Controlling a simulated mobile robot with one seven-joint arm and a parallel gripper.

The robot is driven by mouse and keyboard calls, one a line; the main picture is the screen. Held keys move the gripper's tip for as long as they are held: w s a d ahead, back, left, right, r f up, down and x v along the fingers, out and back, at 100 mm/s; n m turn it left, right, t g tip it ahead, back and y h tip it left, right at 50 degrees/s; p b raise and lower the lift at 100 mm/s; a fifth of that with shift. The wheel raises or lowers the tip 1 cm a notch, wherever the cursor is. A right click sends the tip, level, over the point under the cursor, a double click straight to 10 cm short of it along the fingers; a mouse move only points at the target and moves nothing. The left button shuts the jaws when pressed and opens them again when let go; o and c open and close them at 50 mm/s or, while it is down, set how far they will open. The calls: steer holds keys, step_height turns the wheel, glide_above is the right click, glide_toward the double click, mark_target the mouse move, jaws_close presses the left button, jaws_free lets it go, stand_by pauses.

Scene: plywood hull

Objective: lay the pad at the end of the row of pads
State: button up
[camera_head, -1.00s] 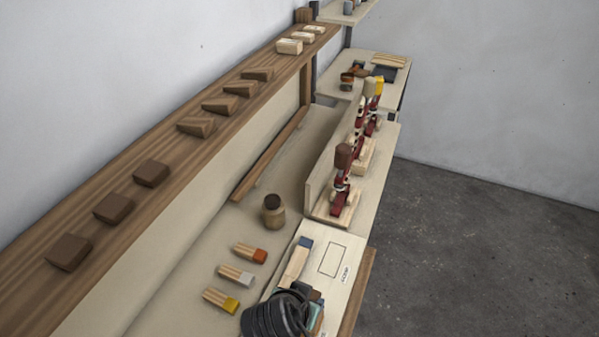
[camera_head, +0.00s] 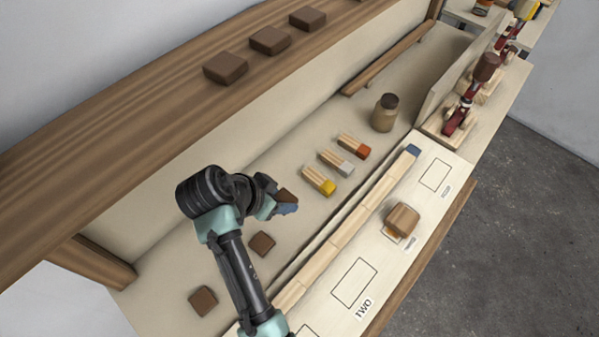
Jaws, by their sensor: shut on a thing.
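My gripper (camera_head: 284,206) is shut on a dark brown pad (camera_head: 287,195), seen partly behind the fingers, over the pale lower surface (camera_head: 160,265). Two dark brown pads lie on that surface, one (camera_head: 262,244) just below the gripper in the picture and one (camera_head: 203,300) further down and left. Another row of three brown pads, near (camera_head: 226,67), middle (camera_head: 270,40) and far (camera_head: 307,18), sits on the raised wooden shelf. I cannot tell whether the held pad touches the surface.
Three brushes with yellow (camera_head: 327,187), grey (camera_head: 345,170) and red (camera_head: 362,152) ends lie right of the gripper. A brown jar (camera_head: 384,113) stands beyond. A long wooden strip (camera_head: 345,230) borders a white outlined board (camera_head: 380,262) carrying a brown block (camera_head: 402,220). Red clamps (camera_head: 462,112) stand farther back.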

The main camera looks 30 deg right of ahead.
mark_target(290, 218)
step_height(290, 218, down, 9)
steer(key=shift+d, duration=0.1)
stand_by(0.3)
steer(key=shift+s, duration=0.1)
steer(key=shift+f, duration=0.2)
steer(key=o, duration=1.3)
steer(key=shift+r, duration=0.1)
steer(key=shift+r+p, duration=0.25)
steer(key=shift+p, duration=0.15)
steer(key=v, duration=1.1)
steer(key=shift+a+r+b, duration=0.25)
steer(key=shift+r+b, duration=0.05)
steer(key=shift+r, duration=0.05)
steer(key=shift+s+f, duration=0.1)
